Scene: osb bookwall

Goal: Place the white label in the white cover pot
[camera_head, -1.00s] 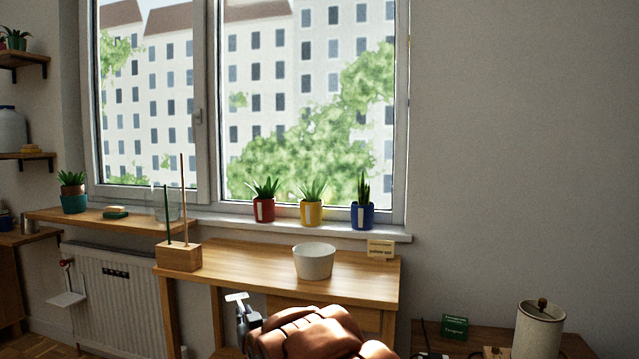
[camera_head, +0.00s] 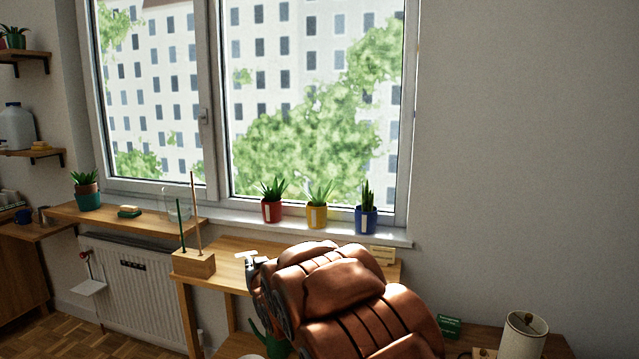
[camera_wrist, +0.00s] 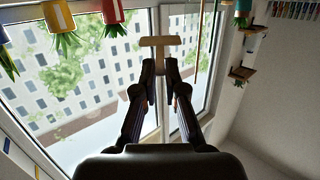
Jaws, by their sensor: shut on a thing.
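The white label (camera_head: 245,253) is a small T-shaped tag. My gripper (camera_head: 254,265) is shut on its stem and holds it up in front of the wooden table, right of the wooden block with sticks. In the wrist view the label (camera_wrist: 160,41) stands out beyond the fingertips of my gripper (camera_wrist: 160,66), its crossbar clear of them and looking tan in shade. The white cover pot is not visible now; my brown arm covers the part of the table where it stood in the earlier head view.
The wooden block (camera_head: 193,264) with two upright sticks stands on the table's left end. Red (camera_head: 272,211), yellow (camera_head: 317,216) and blue (camera_head: 366,220) plant pots line the windowsill. A small sign (camera_head: 382,254) stands at the table's right, partly hidden.

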